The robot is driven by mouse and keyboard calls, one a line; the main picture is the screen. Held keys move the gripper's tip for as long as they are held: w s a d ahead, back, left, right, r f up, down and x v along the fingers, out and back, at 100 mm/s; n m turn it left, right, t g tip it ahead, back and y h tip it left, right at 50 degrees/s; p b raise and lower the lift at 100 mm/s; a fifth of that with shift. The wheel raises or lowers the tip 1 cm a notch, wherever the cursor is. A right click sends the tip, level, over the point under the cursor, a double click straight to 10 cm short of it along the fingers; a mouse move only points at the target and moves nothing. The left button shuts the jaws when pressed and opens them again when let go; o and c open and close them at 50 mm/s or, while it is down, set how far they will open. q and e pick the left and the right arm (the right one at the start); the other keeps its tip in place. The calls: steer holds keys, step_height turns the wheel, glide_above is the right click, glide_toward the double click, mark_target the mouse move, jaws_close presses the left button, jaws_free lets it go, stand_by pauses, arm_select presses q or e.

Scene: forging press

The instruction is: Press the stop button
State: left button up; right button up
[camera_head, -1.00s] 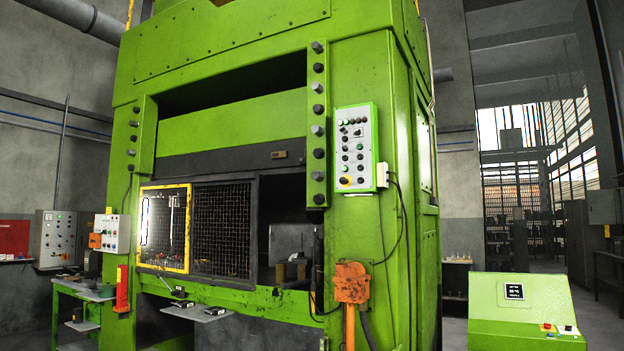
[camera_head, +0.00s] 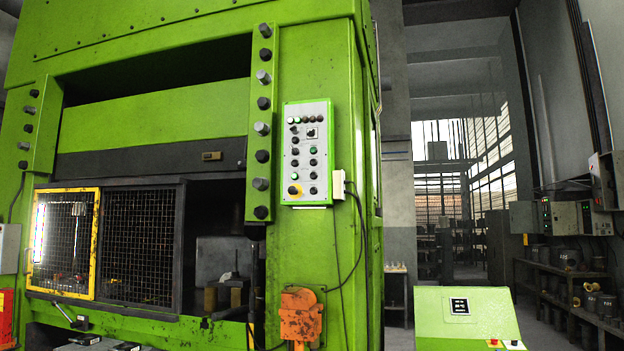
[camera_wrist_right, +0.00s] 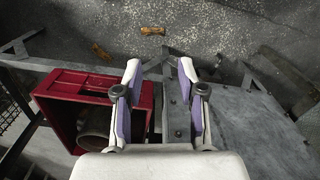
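The green forging press (camera_head: 150,60) fills the left of the head view. Its grey control panel (camera_head: 306,155) carries several knobs and buttons, with a yellow-ringed button (camera_head: 295,190) at its lower left. A green console (camera_head: 468,312) stands at lower right; a small red button (camera_head: 493,342) shows at the bottom edge of the picture. I cannot read which one is marked stop. My right gripper (camera_wrist_right: 158,80) is open and empty in the wrist view, above a grey metal surface and a red box. Neither gripper shows in the head view.
The red box (camera_wrist_right: 72,84) with a round item inside lies left under my right gripper. An orange box (camera_head: 300,316) and a hanging cable are on the press's front. Shelves and wall cabinets (camera_head: 565,217) stand at right. A gap shows between press and console.

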steer(key=shift+a+r, duration=0.1)
steer(key=shift+a, duration=0.15)
steer(key=c, duration=0.5)
steer(key=shift+s, duration=0.2)
jaws_close()
steer(key=shift+s+d, duration=0.1)
steer(key=shift+d, duration=0.05)
